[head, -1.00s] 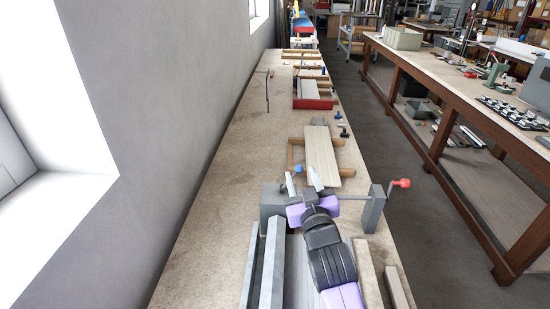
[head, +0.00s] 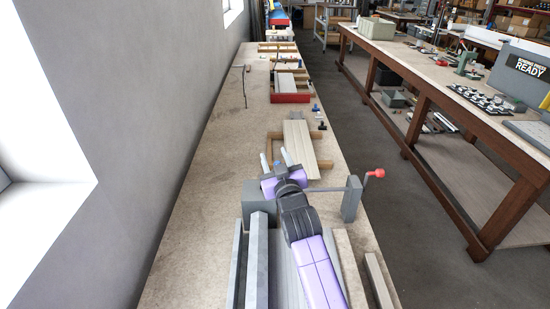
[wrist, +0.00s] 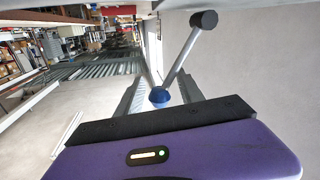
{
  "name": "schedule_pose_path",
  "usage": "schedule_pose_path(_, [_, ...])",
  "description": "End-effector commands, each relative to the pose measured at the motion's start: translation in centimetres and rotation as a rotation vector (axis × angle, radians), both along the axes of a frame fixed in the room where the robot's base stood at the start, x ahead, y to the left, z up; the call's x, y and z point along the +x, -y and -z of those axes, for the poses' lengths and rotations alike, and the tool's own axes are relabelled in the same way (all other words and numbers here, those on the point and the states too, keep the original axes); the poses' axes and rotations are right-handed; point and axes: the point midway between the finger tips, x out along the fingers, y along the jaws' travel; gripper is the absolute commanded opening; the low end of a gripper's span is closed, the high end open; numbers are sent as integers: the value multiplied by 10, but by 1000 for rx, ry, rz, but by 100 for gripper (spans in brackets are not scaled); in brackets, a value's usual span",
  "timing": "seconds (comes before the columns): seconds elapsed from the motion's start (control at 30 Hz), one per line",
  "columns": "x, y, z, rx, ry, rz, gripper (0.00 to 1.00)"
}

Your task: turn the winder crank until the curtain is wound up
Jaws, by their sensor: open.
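The grey winder post (head: 352,198) stands at the bench's right side, with a thin shaft running left from it and a red-knobbed crank (head: 377,173) on its outer side. My gripper (head: 276,160) is open, left of the post and above the grey block (head: 258,200), apart from the red knob. A small blue knob (head: 277,165) shows between its pale fingers. In the wrist view, a grey rod (wrist: 181,55) with a blue ball and a black end lies just beyond my gripper's body. I cannot tell the curtain from the grey profiles (head: 259,262) in the foreground.
A wooden frame with beige slats (head: 299,147) lies beyond the winder. A red tray (head: 290,98) stands farther along the bench. A thin dark rod (head: 244,88) is near the wall. A second bench (head: 452,97) stands right, across an aisle.

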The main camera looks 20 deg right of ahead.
Motion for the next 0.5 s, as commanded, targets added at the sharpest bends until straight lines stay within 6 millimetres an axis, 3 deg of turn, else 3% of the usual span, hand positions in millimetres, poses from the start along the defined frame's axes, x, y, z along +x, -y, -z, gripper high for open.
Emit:
schedule_pose_path(0.1, [0, 0, 0, 0, 0, 0, 41])
schedule_pose_path(0.3, [0, 0, 0, 0, 0, 0, 1])
schedule_pose_path(0.5, [0, 0, 0, -1, 0, 0, 0])
